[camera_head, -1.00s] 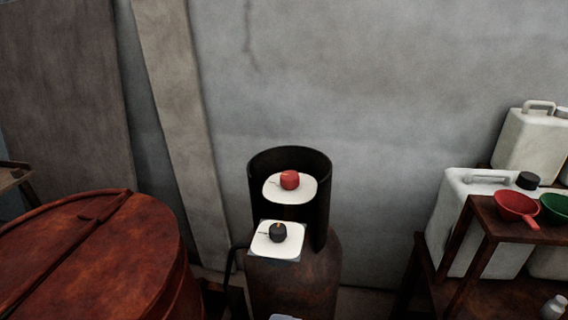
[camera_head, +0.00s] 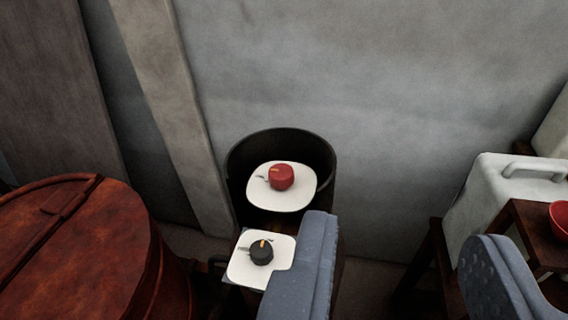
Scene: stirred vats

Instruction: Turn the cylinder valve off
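The gas cylinder's dark round collar (camera_head: 325,165) stands against the wall at the picture's centre. Contact cannot be told.
A rusty red lidded vat (camera_head: 85,255) stands close at the left. At the right are a dark wooden stand (camera_head: 520,228), a white jerrycan (camera_head: 490,185) and a red bowl (camera_head: 560,219). A slanted board (camera_head: 165,90) leans on the grey wall (camera_head: 370,70) behind.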

